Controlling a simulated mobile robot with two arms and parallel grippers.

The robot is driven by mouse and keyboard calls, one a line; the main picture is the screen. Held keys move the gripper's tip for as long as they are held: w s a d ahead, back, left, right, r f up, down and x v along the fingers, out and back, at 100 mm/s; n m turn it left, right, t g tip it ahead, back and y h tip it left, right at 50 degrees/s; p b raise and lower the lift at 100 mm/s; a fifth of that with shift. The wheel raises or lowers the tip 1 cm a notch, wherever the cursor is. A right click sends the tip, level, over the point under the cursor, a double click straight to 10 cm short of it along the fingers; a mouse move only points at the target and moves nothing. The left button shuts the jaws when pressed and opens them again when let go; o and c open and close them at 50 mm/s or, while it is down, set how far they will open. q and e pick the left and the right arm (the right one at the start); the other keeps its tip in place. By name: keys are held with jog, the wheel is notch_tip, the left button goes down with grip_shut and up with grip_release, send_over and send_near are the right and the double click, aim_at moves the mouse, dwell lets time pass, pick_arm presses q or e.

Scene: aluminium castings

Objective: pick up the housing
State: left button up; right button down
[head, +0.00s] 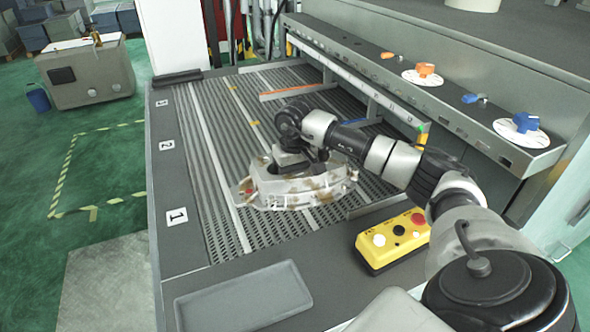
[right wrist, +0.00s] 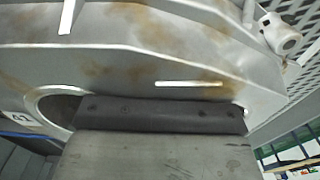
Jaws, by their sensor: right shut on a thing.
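The housing (head: 325,187) is a pale grey casting with brown stains, over the near part of the slotted table bed in the head view. My right arm reaches in from the right, and my right gripper (head: 291,164) is shut on the housing from above. In the right wrist view the housing (right wrist: 130,60) fills the upper part, and a dark finger pad (right wrist: 160,116) lies against it beside an oval opening. I cannot tell whether the housing rests on the bed or hangs just above it. My left gripper is not in view.
A yellow button box (head: 392,240) stands to the right of the housing. An empty grey tray (head: 243,297) lies at the front edge. A rail with dials (head: 423,77) runs along the right side. The bed (head: 190,130) is mostly clear towards the back and left.

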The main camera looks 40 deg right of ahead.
jog(key=shift+r, duration=0.15)
jog(key=c, duration=0.9)
grip_release()
jog(key=shift+f, duration=0.2)
jog(key=o, duration=0.4)
jog(key=shift+s+a+r, duration=0.1)
jog(key=shift+o, duration=0.2)
jog(key=shift+r, duration=0.1)
